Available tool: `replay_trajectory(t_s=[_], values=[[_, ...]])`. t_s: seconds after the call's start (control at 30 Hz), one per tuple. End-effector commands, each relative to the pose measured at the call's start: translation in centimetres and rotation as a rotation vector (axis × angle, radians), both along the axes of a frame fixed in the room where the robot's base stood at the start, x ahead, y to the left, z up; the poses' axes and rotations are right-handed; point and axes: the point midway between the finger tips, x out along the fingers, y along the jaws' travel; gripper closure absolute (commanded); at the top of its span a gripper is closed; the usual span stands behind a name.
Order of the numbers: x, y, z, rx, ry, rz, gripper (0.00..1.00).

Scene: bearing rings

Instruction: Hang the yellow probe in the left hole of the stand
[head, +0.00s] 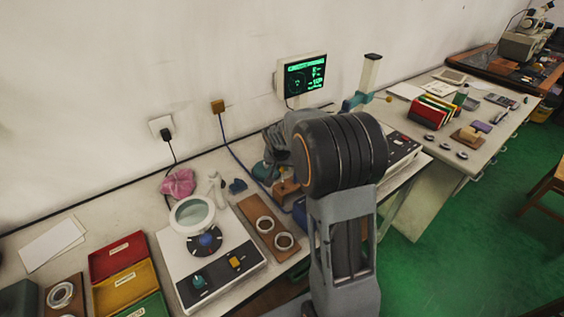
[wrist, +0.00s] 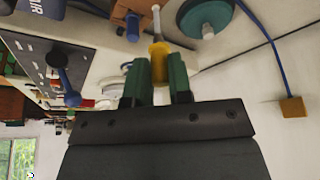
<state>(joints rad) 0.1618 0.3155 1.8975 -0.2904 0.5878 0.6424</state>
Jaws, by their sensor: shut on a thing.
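In the wrist view my gripper (wrist: 160,72) is shut on the yellow probe (wrist: 158,50), with a green finger on each side. The probe's pale, thin tip points away from the fingers, toward the top of the picture. A brown wooden piece with a blue part (wrist: 132,26) shows just left of the tip; it may be part of the stand, but its holes cannot be made out. A brown block (head: 287,187) shows beside my arm in the head view and may be the same piece. In the head view my arm hides the probe and the gripper's fingertips.
A teal round thing (wrist: 205,16) is close to the right of the probe tip. A magnifier device (head: 192,214) and a board with rings (head: 250,222) stand on the left bench. A lit screen (head: 305,76) hangs on the wall behind my arm.

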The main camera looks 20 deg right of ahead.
Motion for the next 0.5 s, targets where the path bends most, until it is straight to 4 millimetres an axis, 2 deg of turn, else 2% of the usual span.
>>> replay_trajectory(t_s=[0.03,0.13,0.5], values=[[-0.03,-0.04,-0.81,0.0,0.001,-0.001,1.0],[-0.03,-0.09,-1.36,0.0,0.001,-0.001,1.0],[-0.04,-0.17,-1.46,0.0,0.0,-0.003,1.0]])
